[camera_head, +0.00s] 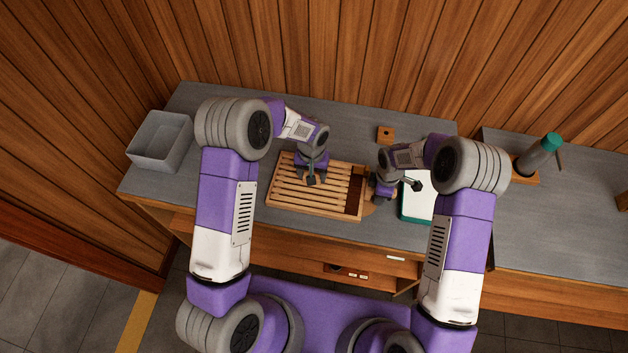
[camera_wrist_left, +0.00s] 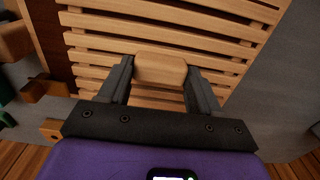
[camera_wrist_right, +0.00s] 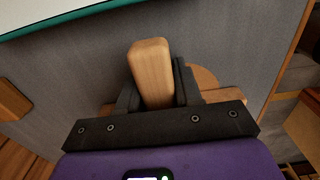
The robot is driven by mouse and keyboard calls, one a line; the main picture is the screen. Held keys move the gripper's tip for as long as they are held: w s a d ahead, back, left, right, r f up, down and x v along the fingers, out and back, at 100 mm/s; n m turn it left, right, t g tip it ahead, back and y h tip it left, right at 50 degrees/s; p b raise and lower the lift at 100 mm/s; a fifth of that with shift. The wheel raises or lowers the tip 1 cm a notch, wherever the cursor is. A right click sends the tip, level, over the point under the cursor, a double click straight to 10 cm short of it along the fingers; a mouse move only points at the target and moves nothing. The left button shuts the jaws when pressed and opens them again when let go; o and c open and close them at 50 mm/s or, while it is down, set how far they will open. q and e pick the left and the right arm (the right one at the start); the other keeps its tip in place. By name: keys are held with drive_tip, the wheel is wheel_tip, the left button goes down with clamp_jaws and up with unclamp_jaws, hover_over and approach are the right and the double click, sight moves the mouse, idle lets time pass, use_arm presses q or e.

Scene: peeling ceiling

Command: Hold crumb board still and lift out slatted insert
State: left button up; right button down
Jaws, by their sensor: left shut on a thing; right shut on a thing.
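The crumb board (camera_head: 356,202) lies on the grey counter, with the slatted insert (camera_head: 290,193) of light wooden slats in it. A dark strip of the board shows at its right end. My left gripper (camera_head: 312,177) is over the insert's far side. In the left wrist view its fingers (camera_wrist_left: 160,80) are shut around a wooden block handle (camera_wrist_left: 160,70) on the slats. My right gripper (camera_head: 379,196) is at the board's right end. In the right wrist view its fingers (camera_wrist_right: 152,85) are shut on an upright wooden handle (camera_wrist_right: 150,70). The insert's far edge is partly hidden by my left gripper.
A grey open bin (camera_head: 160,143) stands at the counter's left end. A white board with a green rim (camera_head: 415,205) lies close to the right of my right gripper. A small wooden block (camera_head: 386,134) lies behind. A green-capped bottle (camera_head: 540,155) stands on the right counter.

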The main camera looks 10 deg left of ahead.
use_arm(q)
drive_tip(key=shift+c, duration=1.4)
drive_tip(key=shift+r, duration=0.1)
drive_tip(key=shift+r, duration=0.5)
drive_tip(key=shift+r, duration=2.5)
drive_tip(key=shift+r, duration=1.2)
drive_tip(key=shift+a, duration=0.1)
